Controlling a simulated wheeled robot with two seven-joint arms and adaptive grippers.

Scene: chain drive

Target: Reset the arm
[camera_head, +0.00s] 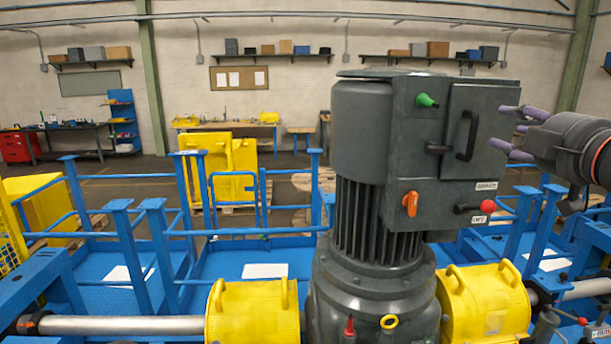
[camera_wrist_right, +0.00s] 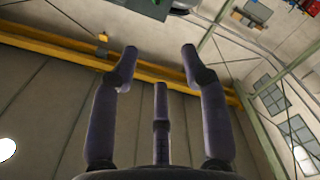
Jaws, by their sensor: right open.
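My right gripper (camera_head: 512,132) comes in from the right in the head view, beside the right side of a dark grey motor unit (camera_head: 355,130). Its purple-grey fingers are spread and hold nothing. In the right wrist view the open fingers (camera_wrist_right: 160,75) point toward the wall and ceiling, with nothing between them. In the head view I cannot tell if a fingertip touches the motor's control box (camera_head: 455,205) or only overlaps it. My left gripper is not in view.
Yellow covers (camera_head: 252,312) and (camera_head: 484,300) flank the motor base over a horizontal shaft (camera_head: 120,325). Blue railings (camera_head: 180,215) and a blue platform stand behind. A workbench (camera_head: 225,127) and wall shelves (camera_head: 275,56) are farther back. Open space lies above the railings left of the motor.

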